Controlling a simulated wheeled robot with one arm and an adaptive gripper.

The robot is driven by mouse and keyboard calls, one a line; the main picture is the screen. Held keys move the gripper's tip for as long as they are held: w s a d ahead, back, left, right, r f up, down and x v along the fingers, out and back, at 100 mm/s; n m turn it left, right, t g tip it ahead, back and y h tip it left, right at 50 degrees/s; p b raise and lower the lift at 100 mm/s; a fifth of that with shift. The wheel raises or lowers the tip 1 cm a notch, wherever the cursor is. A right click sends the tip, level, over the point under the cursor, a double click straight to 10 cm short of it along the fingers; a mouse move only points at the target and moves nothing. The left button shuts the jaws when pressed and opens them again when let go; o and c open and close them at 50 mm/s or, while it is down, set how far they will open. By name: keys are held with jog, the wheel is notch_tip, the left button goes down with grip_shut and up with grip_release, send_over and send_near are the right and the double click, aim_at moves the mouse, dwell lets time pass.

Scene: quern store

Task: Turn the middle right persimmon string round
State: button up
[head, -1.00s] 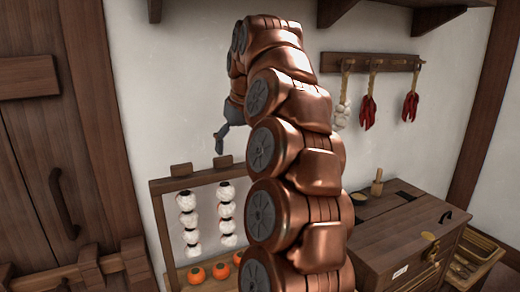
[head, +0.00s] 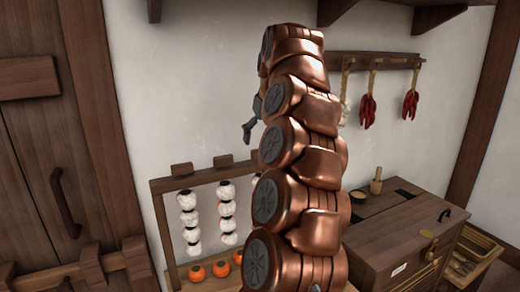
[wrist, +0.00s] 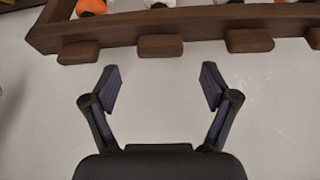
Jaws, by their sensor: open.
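In the head view, a wooden rack (head: 160,215) stands against the wall with two white persimmon strings, one on the left (head: 188,222) and one beside it (head: 227,215). The rack's right part, where other strings may hang, is hidden behind my arm. In the wrist view, the rack's bar (wrist: 200,22) crosses the top, with an orange persimmon (wrist: 91,6) and a white one (wrist: 158,3) cut off at the frame edge. My gripper (wrist: 159,85) is open and empty, pointing toward the bar and apart from it. In the head view one dark finger (head: 249,130) shows above the rack.
Wooden blocks (wrist: 160,45) stick out along the bar. Orange persimmons (head: 221,269) sit on the rack's lower board. A peg rail (head: 395,62) with red chillies (head: 411,105) hangs at right, above a wooden chest (head: 405,235). Wall before my gripper is clear.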

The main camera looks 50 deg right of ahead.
jog(key=shift+p+x, duration=0.85)
jog(key=shift+x, duration=1.8)
jog(key=c, duration=1.2)
